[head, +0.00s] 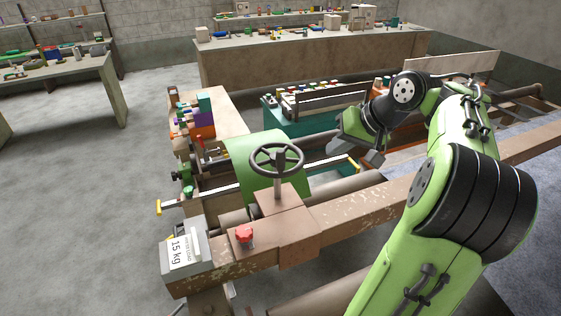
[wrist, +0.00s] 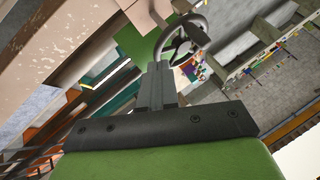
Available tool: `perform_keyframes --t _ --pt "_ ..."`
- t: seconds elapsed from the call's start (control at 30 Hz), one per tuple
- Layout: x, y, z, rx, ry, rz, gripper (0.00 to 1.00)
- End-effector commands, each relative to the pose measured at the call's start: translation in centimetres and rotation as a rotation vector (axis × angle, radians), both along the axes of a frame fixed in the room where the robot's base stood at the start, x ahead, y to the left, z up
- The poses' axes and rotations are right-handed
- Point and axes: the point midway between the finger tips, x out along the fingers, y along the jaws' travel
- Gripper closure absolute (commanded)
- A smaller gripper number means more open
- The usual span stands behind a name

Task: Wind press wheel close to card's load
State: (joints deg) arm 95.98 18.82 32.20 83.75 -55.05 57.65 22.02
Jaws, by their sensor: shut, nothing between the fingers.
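The dark press wheel (head: 277,158) stands on an upright post on the rusty brown beam, and it also shows in the wrist view (wrist: 182,38) just beyond my fingertips. A white card (head: 179,251) reading "15 kg" is on a grey box at the beam's left end; its smaller print is too small to read. My gripper (head: 376,158) is right of the wheel and apart from it in the head view. Its dark fingers (wrist: 155,82) are together and hold nothing. I see no readable load gauge.
A red star knob (head: 244,234) sits on the beam in front of the wheel. A curved green guard (head: 262,164) is behind the wheel. Benches with small items (head: 310,58) line the back. Grey floor (head: 90,190) is clear at left.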

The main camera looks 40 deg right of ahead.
Motion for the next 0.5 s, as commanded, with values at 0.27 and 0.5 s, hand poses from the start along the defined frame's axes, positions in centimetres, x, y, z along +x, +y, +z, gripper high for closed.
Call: perform_keyframes --t 0.27,0.5 --pt "3.2 0.8 -5.0 0.002 0.004 0.005 1.0" --pt "6.4 1.8 -8.3 -0.001 0.003 0.007 1.0"
